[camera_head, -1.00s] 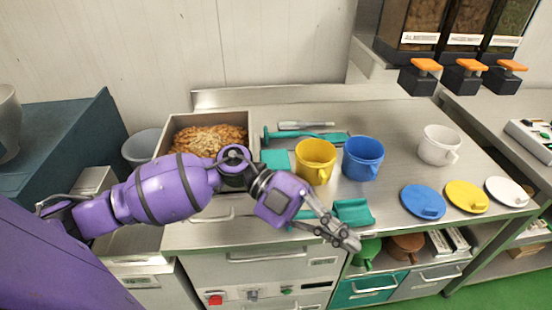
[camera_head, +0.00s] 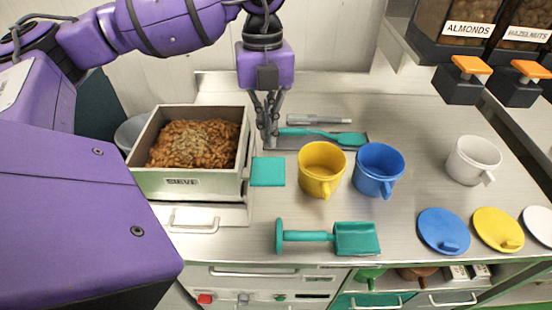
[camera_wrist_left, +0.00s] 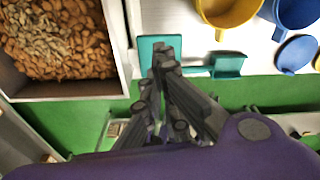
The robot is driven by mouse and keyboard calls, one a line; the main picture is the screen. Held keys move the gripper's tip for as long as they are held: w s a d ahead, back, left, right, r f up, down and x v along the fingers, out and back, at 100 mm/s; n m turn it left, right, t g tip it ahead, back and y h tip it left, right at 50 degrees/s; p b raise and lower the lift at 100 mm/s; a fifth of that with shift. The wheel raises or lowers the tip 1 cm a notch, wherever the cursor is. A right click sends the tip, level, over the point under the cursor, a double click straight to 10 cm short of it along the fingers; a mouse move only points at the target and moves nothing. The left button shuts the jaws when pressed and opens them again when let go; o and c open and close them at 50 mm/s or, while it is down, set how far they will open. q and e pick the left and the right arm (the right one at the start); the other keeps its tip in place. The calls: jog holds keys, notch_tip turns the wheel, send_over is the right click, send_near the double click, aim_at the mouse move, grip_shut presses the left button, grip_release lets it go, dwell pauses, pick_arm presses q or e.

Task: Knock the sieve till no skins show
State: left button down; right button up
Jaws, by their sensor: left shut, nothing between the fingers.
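The sieve (camera_head: 180,183) is a metal box with a "SIEVE" label at the left of the counter. It is filled with brown almonds, with a paler patch of bits, perhaps skins, on top. It also shows in the left wrist view (camera_wrist_left: 65,92). A flat teal pad (camera_head: 268,172) lies against its right side. My left gripper (camera_head: 269,138) points down just right of the sieve's back right corner, shut and empty, touching nothing that I can make out. The wrist view shows its fingers together (camera_wrist_left: 165,60). My right gripper is not in view.
A yellow mug (camera_head: 321,170), blue mug (camera_head: 378,170) and white mug (camera_head: 473,160) stand to the right. A teal scoop (camera_head: 305,237) lies in front and a teal-handled spatula (camera_head: 320,132) behind. Coloured lids (camera_head: 444,231) lie at the right. Dispensers (camera_head: 475,40) stand at the back right.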

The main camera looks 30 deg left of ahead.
aim_at(267, 168)
pick_arm(q)
jog(key=shift+s+f, duration=0.25)
jog(key=shift+f, duration=0.3)
jog(key=f+b, duration=0.1)
jog(key=f, duration=0.1)
jog(key=f+b, duration=0.2)
jog(key=f, duration=0.1)
jog(key=shift+s+d+f, duration=0.2)
jog(key=shift+s+f, duration=0.05)
jog(key=shift+f, duration=0.2)
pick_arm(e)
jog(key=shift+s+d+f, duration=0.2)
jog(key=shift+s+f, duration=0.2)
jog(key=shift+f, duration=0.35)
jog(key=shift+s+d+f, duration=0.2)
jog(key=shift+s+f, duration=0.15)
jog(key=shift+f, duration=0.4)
